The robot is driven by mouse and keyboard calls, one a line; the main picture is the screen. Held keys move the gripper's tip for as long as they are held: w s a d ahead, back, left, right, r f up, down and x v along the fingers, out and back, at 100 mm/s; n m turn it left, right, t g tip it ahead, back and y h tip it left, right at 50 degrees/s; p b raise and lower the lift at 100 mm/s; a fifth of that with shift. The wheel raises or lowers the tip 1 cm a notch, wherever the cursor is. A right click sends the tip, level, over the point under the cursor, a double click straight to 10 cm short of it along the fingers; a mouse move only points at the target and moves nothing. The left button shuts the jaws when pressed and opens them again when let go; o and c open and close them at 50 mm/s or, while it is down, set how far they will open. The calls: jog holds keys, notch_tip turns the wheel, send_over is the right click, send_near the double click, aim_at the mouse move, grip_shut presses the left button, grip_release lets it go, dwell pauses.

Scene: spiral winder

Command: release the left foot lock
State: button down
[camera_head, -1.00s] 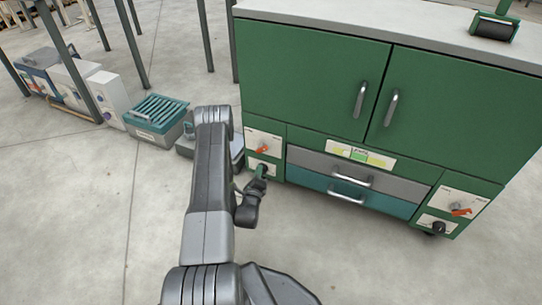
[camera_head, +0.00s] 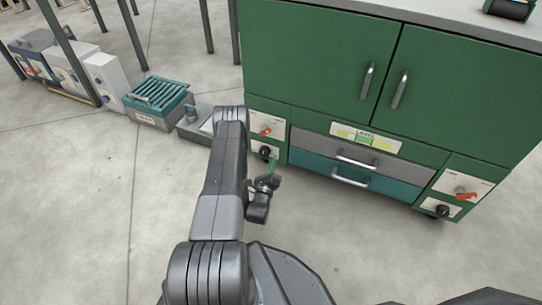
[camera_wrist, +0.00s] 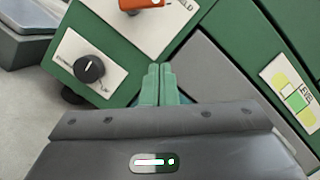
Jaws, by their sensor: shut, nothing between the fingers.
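The cabinet's lower left panel (camera_head: 254,120) carries an orange lever (camera_head: 265,131) above a round black knob (camera_head: 265,152). In the wrist view, the black knob (camera_wrist: 89,68), with a short white line, sits on a tilted white plate left of my fingertips. The orange lever (camera_wrist: 140,4) is partly cut off at the top edge. The plate lettering is too small to read surely. My gripper (camera_wrist: 158,70) is shut and empty, its green fingers together, to the right of the knob and apart from it. In the head view, my dark wrist is just below the panel.
The green cabinet (camera_head: 317,60) has a grey drawer (camera_head: 320,149), a teal drawer (camera_head: 310,166) and a similar right panel (camera_head: 478,178). A teal slatted crate (camera_head: 158,100) and a low grey box (camera_head: 190,130) stand to the left. The floor in front is clear.

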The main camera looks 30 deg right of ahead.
aim_at(265, 132)
jog(key=w+d+r+b, duration=0.3)
jog(key=w+r, duration=0.1)
jog(key=w, duration=0.4)
jog(key=shift+w+d+r+b, duration=0.15)
jog(key=shift+w+d+b, duration=0.15)
jog(key=shift+w, duration=0.05)
jog(key=shift+s+r, duration=0.1)
